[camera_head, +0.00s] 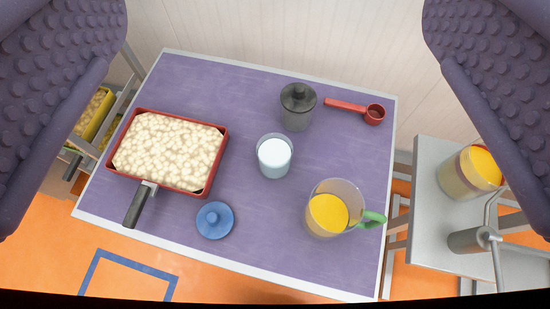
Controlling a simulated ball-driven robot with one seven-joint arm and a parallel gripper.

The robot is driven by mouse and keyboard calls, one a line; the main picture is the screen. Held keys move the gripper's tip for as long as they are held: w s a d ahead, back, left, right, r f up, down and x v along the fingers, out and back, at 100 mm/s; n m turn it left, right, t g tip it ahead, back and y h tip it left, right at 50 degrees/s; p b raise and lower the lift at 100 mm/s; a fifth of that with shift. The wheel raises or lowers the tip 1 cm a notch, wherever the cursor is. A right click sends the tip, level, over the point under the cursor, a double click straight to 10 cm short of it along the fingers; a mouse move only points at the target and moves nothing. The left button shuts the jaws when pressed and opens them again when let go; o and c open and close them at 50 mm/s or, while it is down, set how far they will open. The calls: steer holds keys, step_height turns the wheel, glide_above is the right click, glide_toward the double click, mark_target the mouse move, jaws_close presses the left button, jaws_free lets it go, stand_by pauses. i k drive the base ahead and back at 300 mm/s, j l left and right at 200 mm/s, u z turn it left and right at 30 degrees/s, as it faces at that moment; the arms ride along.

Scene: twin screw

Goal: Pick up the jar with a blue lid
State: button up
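A small round blue lid with a knob (214,221) lies on the purple table top (240,90), near its front edge left of centre. A clear bluish jar or glass with white contents (275,157) stands open near the table's middle, up and right of the lid. No jar wearing a blue lid shows. A grey jar with a dark lid (297,107) stands behind the white-filled one. My gripper (275,105) is wide open; its purple bumpy fingers show at the left and right picture edges, with nothing held between them.
A red tray of pale pieces with a dark handle (220,160) is at the left. A clear jug with yellow contents and a green handle (345,200) is at the right. A red scoop (360,109) lies at the back right. A grey side table (430,230) holds a yellow-filled container (470,172).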

mark_target(274, 151)
steer(key=z, duration=2)
steer(key=u, duration=2)
steer(key=i+j, duration=0.15)
steer(key=j, duration=0.2)
steer(key=i+j+z, duration=0.2)
steer(key=j, duration=0.3)
steer(key=j+z, duration=0.25)
steer(key=j, duration=0.2)
steer(key=i+j+z, duration=0.2)
steer(key=j, duration=0.35)
steer(key=k+z, duration=0.1)
steer(key=z, duration=0.9)
